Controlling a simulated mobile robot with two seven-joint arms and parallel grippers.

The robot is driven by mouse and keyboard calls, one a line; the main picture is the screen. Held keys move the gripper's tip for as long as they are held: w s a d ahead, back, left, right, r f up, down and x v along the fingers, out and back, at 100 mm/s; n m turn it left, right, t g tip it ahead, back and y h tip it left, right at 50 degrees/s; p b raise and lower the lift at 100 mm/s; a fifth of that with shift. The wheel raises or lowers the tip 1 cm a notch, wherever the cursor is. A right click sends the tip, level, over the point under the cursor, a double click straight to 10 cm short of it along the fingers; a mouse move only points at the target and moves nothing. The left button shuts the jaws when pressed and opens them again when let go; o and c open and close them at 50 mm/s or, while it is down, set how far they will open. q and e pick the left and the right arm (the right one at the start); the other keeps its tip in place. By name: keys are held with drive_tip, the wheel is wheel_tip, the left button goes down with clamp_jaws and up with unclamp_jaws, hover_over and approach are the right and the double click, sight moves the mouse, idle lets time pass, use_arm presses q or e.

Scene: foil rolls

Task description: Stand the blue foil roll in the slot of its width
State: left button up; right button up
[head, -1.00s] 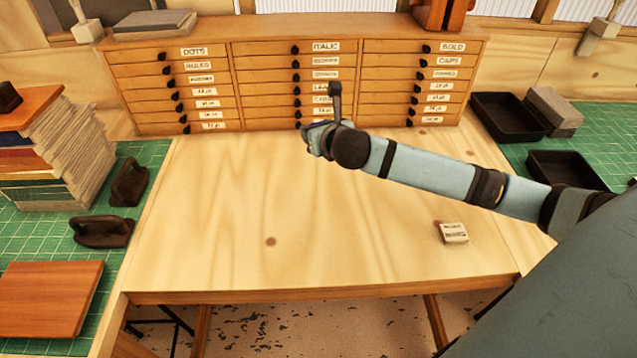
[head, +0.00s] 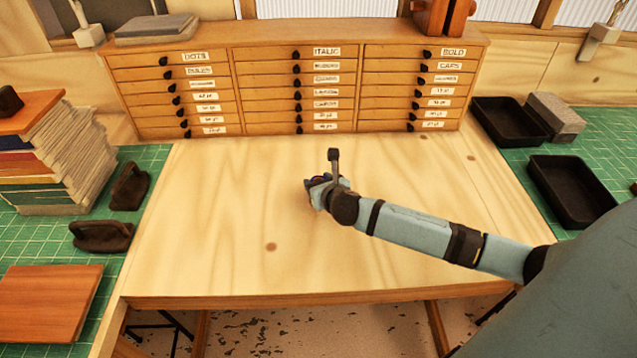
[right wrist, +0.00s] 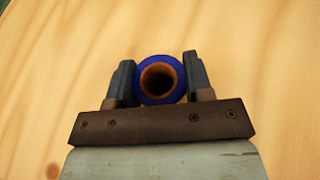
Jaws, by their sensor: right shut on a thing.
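The blue foil roll (right wrist: 178,97) shows end-on in the right wrist view, a blue ring around a hollow orange-brown core. My right gripper (right wrist: 160,82) is shut on it, one finger on each side. In the head view my right gripper (head: 318,190) is over the middle of the wooden table, and only a bit of blue shows at it. I cannot tell whether the roll touches the table. No slot for the roll can be made out. My left gripper is not in view.
The drawer cabinet (head: 290,85) stands along the table's back. Books (head: 55,160) and dark handled tools (head: 130,186) are at the left. Black trays (head: 572,190) are on the green mat at the right. The table's left and middle are bare (head: 220,235).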

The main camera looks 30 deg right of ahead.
drive_tip(key=shift+f, duration=0.1)
drive_tip(key=o, duration=1)
